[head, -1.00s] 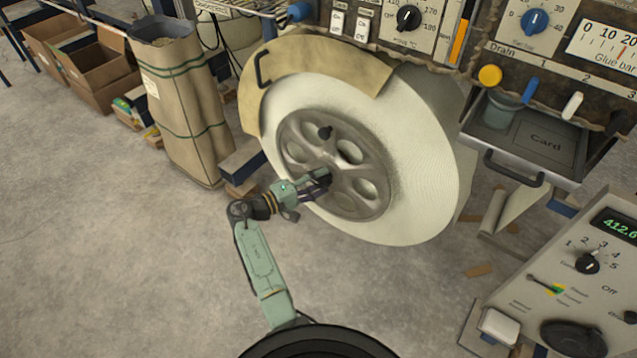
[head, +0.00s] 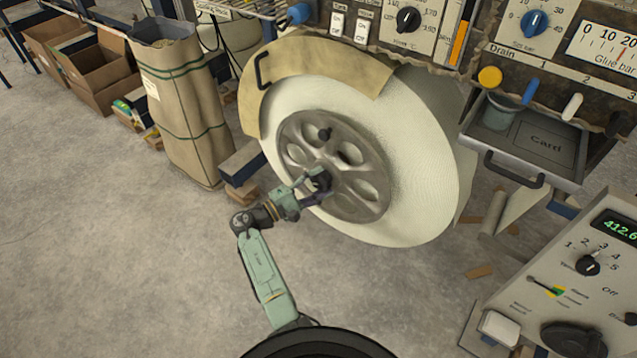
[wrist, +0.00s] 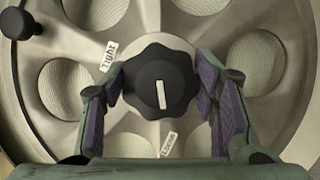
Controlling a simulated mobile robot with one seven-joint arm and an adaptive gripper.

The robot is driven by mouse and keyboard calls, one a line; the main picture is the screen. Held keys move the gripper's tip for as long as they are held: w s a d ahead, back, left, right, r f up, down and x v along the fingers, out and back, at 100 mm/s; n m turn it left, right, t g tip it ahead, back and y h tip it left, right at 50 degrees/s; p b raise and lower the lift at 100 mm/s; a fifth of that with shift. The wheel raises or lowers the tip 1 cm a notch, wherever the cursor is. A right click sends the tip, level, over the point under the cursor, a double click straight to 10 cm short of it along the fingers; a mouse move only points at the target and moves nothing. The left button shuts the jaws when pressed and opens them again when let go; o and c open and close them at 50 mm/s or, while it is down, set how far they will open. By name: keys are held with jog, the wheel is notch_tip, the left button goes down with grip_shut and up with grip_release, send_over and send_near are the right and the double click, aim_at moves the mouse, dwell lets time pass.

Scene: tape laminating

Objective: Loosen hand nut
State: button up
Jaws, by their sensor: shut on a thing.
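The hand nut (wrist: 160,82) is a black, lobed knob with a white line on its face, at the centre of a grey metal hub. In the wrist view the line stands nearly upright. A "Tight" label (wrist: 108,56) is on the hub at its upper left, and a "Loose" label (wrist: 169,145) is below it. My gripper (wrist: 158,90) is shut on the nut, with a purple-padded finger on its left and right sides. In the head view my gripper (head: 322,180) is at the hub's middle and largely hides the nut.
The hub (head: 292,133) sits in a large white roll (head: 425,175) under a tan cover (head: 330,62). A small black knob (head: 324,134) sticks out of the hub. A drawer (head: 555,165) and a control box (head: 535,305) stand right.

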jog(key=o, duration=1.2)
jog(key=shift+c, duration=0.2)
jog(key=shift+a, duration=0.1)
jog(key=v, duration=1.2)
